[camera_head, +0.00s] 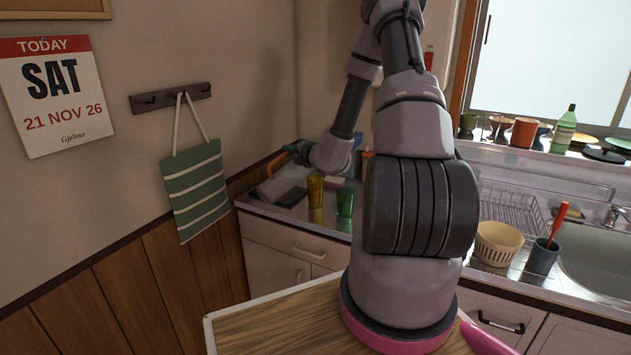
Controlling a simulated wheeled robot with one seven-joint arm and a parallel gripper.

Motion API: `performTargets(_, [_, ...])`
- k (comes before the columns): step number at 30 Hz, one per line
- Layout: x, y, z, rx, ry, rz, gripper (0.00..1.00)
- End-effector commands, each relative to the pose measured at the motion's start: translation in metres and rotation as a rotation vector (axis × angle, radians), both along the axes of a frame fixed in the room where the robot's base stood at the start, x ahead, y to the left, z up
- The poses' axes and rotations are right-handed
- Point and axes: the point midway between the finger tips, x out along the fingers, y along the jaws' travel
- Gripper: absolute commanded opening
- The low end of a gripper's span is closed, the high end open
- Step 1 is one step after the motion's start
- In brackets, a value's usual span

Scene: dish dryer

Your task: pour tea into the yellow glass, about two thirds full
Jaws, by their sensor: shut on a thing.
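A yellow glass (315,191) stands upright on the counter at the back left, seen small in the head view. What it holds cannot be made out. My gripper (290,149) is just left of and above the yellow glass, shut on an orange handle (277,164). The body belonging to this handle is hard to make out against the wall and counter. Its tilt and any tea in it or flowing from it cannot be told. My arm covers the middle of the view. The fingertips are small and partly hidden.
A green glass (345,201) stands right of the yellow glass. A dark flat object (291,197) lies left of it. A cream basket (498,244), a blue-grey cup (542,257) with a red-handled tool and a sink (598,262) are right of my arm.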

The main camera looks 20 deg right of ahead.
Motion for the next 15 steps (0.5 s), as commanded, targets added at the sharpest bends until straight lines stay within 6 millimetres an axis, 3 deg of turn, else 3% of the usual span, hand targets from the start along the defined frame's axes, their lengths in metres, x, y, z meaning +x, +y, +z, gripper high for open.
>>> performTargets(1, [-0.004, 0.017, -0.013, -0.071, -0.012, 0.014, 0.0])
performTargets(3, [-0.007, 0.026, -0.026, -0.182, -0.048, 0.013, 0.0])
performTargets(15, [-0.009, 0.033, -0.039, -0.333, -0.099, 0.006, 0.0])
